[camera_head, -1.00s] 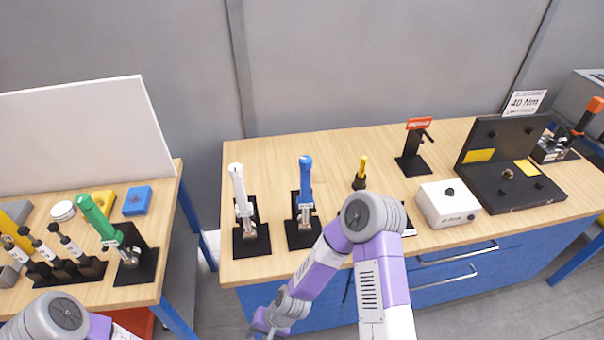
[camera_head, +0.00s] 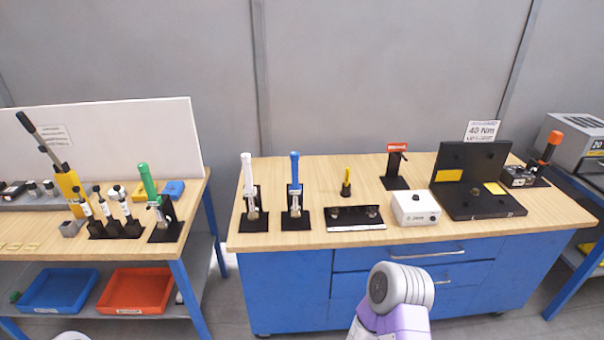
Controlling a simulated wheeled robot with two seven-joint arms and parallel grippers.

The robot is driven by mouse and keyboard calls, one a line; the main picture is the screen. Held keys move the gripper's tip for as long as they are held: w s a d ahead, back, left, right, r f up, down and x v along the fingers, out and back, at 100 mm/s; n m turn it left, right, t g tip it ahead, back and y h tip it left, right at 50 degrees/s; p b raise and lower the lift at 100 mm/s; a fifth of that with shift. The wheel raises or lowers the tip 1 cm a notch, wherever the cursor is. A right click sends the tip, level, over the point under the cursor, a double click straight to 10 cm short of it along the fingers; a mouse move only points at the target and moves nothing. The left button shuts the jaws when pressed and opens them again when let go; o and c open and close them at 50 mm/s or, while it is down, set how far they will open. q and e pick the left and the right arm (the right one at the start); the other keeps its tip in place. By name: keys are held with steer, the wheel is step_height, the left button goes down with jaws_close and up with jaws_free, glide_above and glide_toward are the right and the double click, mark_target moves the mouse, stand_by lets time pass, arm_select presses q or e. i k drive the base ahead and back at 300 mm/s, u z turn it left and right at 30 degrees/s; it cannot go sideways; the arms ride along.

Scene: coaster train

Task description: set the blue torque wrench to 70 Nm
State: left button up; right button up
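The blue torque wrench (camera_head: 294,172) stands upright, handle up, in a black stand (camera_head: 296,220) on the wooden bench. Its scale is too small to read. A white wrench (camera_head: 247,175) stands in a like stand just left of it. A green wrench (camera_head: 148,182) stands in a stand on the left table. Part of my arm shows at the bottom centre, well in front of the bench and apart from the wrench. Neither of my grippers is in view.
The left table (camera_head: 205,190) is separated by a gap. Bins lie on its lower shelf.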

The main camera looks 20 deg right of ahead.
mark_target(294, 156)
steer(key=z, duration=0.7)
steer(key=i, duration=1)
steer(key=u, duration=0.25)
